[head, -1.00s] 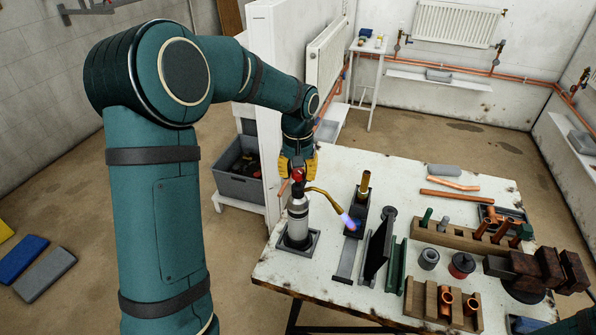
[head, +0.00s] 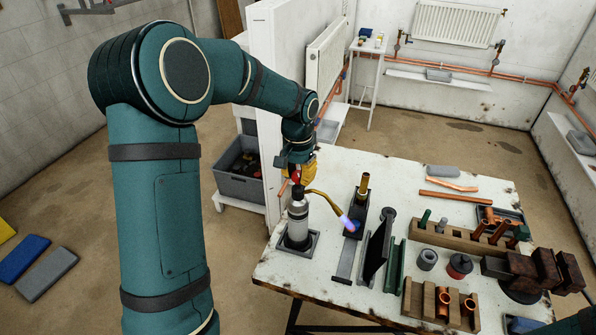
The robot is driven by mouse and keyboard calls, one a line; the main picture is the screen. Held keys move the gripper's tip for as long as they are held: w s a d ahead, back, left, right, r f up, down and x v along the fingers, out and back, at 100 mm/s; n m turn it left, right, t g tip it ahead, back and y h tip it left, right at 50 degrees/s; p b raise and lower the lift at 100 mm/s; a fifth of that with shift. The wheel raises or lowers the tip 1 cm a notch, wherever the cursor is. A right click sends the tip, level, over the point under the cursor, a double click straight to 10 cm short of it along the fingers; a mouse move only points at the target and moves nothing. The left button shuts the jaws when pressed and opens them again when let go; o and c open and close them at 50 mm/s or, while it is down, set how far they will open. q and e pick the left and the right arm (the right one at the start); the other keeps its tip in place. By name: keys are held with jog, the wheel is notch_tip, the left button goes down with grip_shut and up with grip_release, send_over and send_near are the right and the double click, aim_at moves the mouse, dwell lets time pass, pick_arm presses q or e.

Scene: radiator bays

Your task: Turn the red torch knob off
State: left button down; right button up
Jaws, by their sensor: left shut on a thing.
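The torch (head: 298,222) stands upright in a square dark holder at the left end of the workbench. Its brass nozzle (head: 325,199) curves to the right, and a blue-violet flame (head: 348,224) shows at its tip. The red torch knob (head: 296,176) is at the top of the torch, partly hidden by my left gripper. My left gripper (head: 297,180), with yellow fingers, is at the knob from behind and is shut on it. My right gripper is not in view.
The workbench (head: 270,262) also holds a dark upright plate (head: 377,248), wooden racks (head: 455,236) with copper pipe pieces, a vise (head: 530,272) and small cans. A white partition (head: 268,110) stands behind my left gripper. A grey crate (head: 238,187) sits beside it.

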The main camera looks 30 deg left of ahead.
aim_at(298, 174)
pick_arm(q)
jog(key=m+p, duration=0.1)
jog(key=m, duration=0.4)
jog(key=shift+m, duration=0.3)
dwell(0.4)
jog(key=c, duration=0.6)
grip_release()
notch_tip(298, 174, up, 12)
dwell(0.4)
